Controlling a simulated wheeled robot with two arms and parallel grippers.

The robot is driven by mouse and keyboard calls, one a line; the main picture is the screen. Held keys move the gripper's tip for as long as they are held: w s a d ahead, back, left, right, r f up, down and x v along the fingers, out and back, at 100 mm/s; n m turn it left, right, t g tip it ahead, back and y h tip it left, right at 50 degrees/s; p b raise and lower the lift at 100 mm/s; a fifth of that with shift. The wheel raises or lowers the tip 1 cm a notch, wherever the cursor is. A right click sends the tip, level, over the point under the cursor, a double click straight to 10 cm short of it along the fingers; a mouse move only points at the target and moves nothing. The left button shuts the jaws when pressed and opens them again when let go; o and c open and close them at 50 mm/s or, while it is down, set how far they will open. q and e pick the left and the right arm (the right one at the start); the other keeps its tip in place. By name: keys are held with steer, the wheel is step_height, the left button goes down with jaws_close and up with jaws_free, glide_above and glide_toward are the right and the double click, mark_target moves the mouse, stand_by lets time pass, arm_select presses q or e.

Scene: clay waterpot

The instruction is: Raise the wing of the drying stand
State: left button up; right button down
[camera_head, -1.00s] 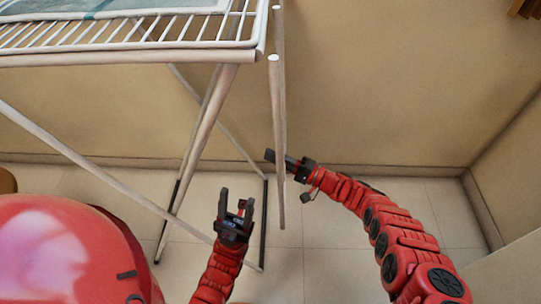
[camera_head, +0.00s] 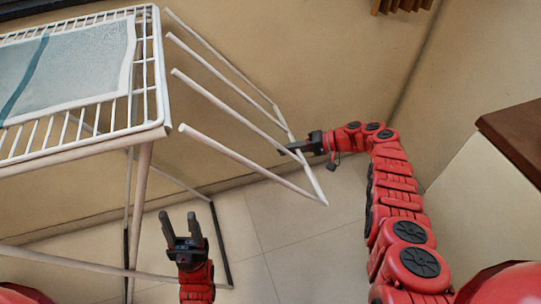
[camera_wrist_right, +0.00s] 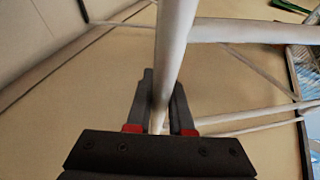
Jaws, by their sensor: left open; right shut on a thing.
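The white drying stand (camera_head: 159,85) is at the left of the head view. Its wing (camera_head: 252,165), a frame of several white bars, slants outward and down to the right from the stand's right edge. The wing's outer end is lower than the stand's top. My right gripper (camera_head: 290,149) is shut on the wing's outer rail. The right wrist view shows the white rail (camera_wrist_right: 174,45) between the dark fingers (camera_wrist_right: 160,105). My left gripper (camera_head: 181,225) is open and empty, fingers pointing up the picture, below and apart from the wing.
A light blue cloth (camera_head: 75,65) lies on the stand's top rack. A beige wall (camera_head: 330,60) stands behind the stand. A cabinet with a brown top (camera_head: 515,135) is at the right. Tiled floor (camera_head: 290,235) shows clear below the wing.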

steer(key=shift+w+d+r, duration=0.15)
steer(key=shift+d+r, duration=0.15)
steer(key=shift+d, duration=0.25)
steer(key=c, duration=0.8)
jaws_free()
steer(key=v, duration=0.7)
steer(key=shift+d, duration=0.15)
